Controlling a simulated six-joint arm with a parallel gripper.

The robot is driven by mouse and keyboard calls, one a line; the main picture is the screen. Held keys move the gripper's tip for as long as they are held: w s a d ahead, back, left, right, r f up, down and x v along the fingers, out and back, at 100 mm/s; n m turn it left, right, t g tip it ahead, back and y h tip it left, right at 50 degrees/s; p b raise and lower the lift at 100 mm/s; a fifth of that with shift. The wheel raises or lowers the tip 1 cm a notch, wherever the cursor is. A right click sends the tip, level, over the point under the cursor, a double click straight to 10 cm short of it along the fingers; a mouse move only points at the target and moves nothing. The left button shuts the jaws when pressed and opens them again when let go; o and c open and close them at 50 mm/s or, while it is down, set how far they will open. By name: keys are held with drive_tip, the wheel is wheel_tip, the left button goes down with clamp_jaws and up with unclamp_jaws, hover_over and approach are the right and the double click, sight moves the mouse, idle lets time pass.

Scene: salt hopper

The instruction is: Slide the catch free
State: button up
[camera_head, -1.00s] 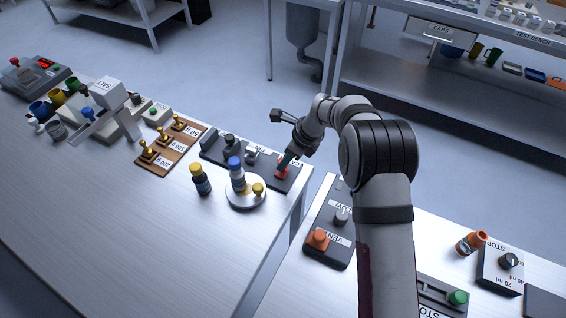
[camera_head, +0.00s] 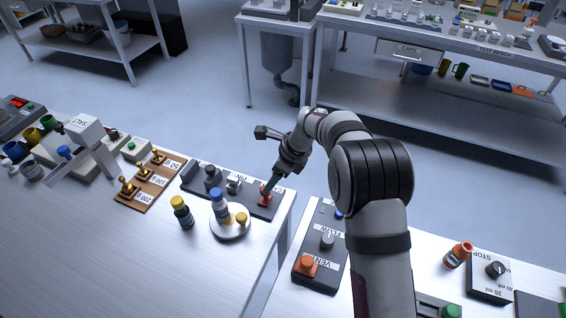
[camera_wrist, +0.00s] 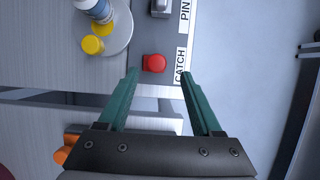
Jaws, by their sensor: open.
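The catch is a red knob (camera_wrist: 154,63) on a dark grey panel, beside a white label reading CATCH. It also shows in the head view (camera_head: 264,196) at the panel's right end. My gripper (camera_wrist: 159,72) is open, with green fingers on either side of the knob's line. The knob lies just past the fingertips, nearer the left one, and no finger visibly touches it in the wrist view. In the head view my gripper (camera_head: 269,185) is right over the knob and partly covers it. The height gap is hard to judge.
A grey PIN slider (camera_wrist: 160,7) is on the same panel. A gap separates the two tables.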

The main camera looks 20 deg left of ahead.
drive_tip(key=v, duration=1.2)
drive_tip(key=shift+a, duration=0.1)
drive_tip(key=s+d+r+n+h, duration=0.1)
drive_tip(key=s+d+r+n, duration=0.35)
drive_tip(key=s+d, duration=0.5)
drive_tip(key=s+d+f+n+h, duration=0.1)
drive_tip(key=s+d+n, duration=0.3)
drive_tip(key=s+d, duration=0.3)
drive_tip(key=s+d+f+n, duration=0.1)
drive_tip(key=s+d+n, duration=0.3)
drive_tip(key=s, duration=1)
drive_tip(key=d, duration=0.3)
drive_tip(key=shift+f+h, duration=0.15)
drive_tip(key=shift+h, duration=0.25)
